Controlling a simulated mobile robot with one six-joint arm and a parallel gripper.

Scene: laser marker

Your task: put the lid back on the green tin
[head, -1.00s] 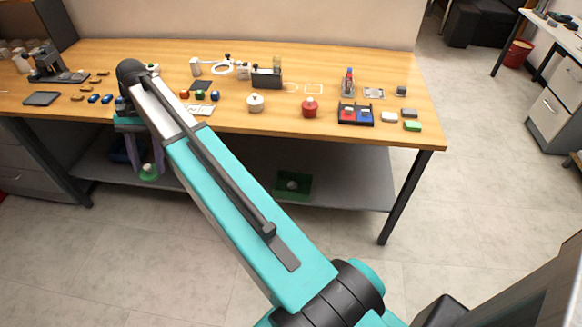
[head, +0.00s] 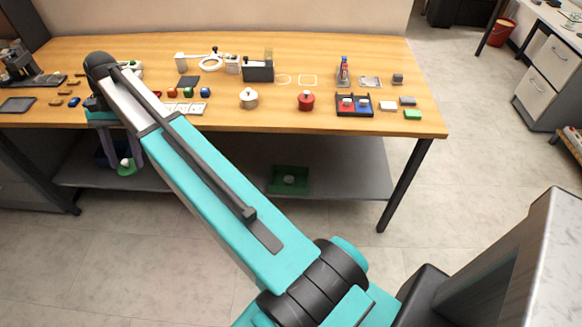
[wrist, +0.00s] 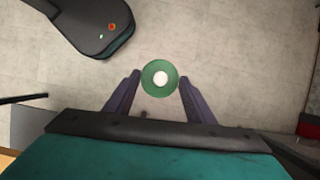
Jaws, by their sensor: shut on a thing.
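My gripper (wrist: 160,84) is shut on a round green lid (wrist: 160,78) with a white knob, held between the two purple fingers. In the head view the lid (head: 126,166) hangs below the fingers, in front of the workbench and below the height of its top. I cannot clearly make out the green tin.
On the bench (head: 225,122) stand a white lidded tin (head: 249,98), a red lidded tin (head: 306,101) and a black tray (head: 369,107) with red and blue parts. A green tray (head: 288,180) lies on the lower shelf (head: 340,175). Open floor lies in front.

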